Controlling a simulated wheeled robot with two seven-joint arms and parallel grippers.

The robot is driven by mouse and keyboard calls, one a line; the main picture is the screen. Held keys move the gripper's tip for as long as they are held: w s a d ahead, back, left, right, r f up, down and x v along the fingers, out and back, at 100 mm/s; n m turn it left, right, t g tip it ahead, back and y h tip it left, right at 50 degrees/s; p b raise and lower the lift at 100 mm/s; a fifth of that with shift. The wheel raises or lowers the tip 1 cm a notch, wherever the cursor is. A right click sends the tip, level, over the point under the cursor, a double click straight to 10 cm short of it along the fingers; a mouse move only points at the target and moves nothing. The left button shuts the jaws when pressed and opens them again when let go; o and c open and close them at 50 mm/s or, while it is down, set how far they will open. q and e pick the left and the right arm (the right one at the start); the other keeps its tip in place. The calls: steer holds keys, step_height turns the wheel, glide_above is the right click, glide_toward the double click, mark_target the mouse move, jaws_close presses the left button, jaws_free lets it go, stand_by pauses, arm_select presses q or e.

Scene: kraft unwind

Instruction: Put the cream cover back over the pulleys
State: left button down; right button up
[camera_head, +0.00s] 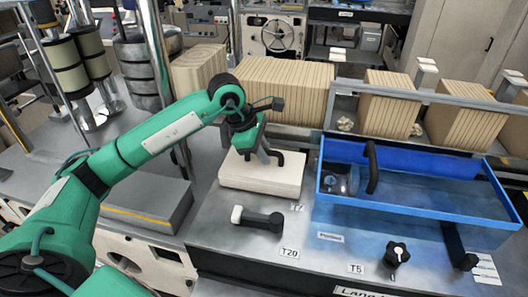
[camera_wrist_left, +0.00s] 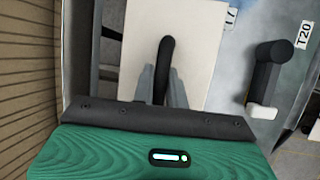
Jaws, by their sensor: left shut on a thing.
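The cream cover (camera_head: 260,174) is a flat block with a black handle (camera_head: 293,160) on top, on the grey machine top left of the blue tray. My left gripper (camera_head: 262,150) is above the cover, shut on its black handle. In the left wrist view the two grey fingers (camera_wrist_left: 164,82) sit either side of the handle (camera_wrist_left: 166,52), with the cream cover (camera_wrist_left: 195,25) beneath. I cannot tell whether the cover rests on the surface or is slightly raised. No pulleys can be made out. My right gripper is not in view.
A blue open tray (camera_head: 400,212) with a black handle stands right of the cover. A black lever with a white end (camera_head: 258,217) lies in front, and a black knob (camera_head: 396,253) is further right. Ribbed tan blocks (camera_head: 285,88) stand behind. A vertical metal post (camera_head: 157,70) is left.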

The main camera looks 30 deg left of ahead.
arm_select(q)
steer(key=c, duration=1.3)
jaws_free()
steer(key=shift+b+v, duration=1.6)
steer(key=shift+v, duration=5.35)
